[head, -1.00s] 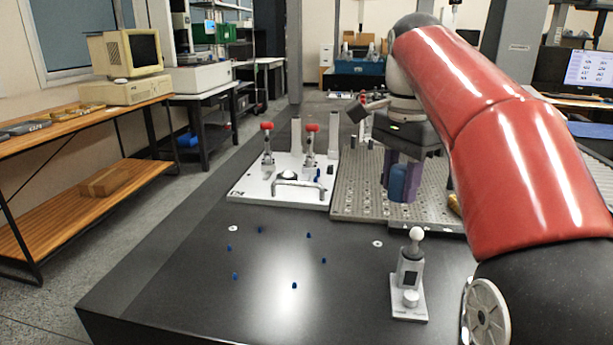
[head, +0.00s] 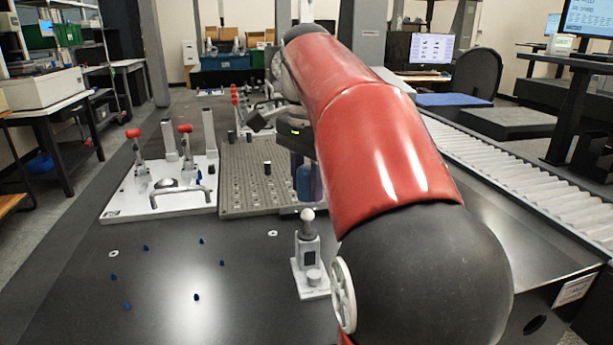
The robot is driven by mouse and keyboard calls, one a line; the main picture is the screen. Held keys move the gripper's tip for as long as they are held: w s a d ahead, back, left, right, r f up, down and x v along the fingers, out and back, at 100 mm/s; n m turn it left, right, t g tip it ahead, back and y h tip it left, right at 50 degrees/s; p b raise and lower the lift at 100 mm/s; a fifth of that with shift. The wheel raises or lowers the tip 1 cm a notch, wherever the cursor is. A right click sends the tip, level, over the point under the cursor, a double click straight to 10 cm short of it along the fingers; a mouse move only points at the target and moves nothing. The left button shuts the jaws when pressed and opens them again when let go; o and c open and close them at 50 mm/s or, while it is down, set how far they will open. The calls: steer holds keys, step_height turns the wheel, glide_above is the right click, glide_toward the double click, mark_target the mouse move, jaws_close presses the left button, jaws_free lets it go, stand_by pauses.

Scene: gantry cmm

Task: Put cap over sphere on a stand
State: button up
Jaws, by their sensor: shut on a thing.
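A white sphere (head: 308,214) sits on top of a grey and white stand (head: 309,268) on the dark table, right of the picture's middle. My gripper (head: 305,180) has purple fingers and is shut on a blue cap (head: 304,183), held upright. In the picture the cap is just above the sphere, with a small gap between them. How far apart they are in depth I cannot tell. My red arm hides part of the gripper and the right finger.
A perforated grey plate (head: 240,190) lies behind the stand. A white board with red-tipped clamps (head: 120,205) is at left. Several small blue pieces (head: 197,297) lie on the open front table. A roller conveyor (head: 530,170) runs along the right.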

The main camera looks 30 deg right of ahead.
mark_target(307, 219)
steer(key=shift+f+b, duration=2.5)
steer(key=shift+f, duration=1)
steer(key=shift+f, duration=0.2)
steer(key=o, duration=1)
step_height(307, 219, up, 8)
steer(key=shift+f+p, duration=0.1)
steer(key=shift+p, duration=1.15)
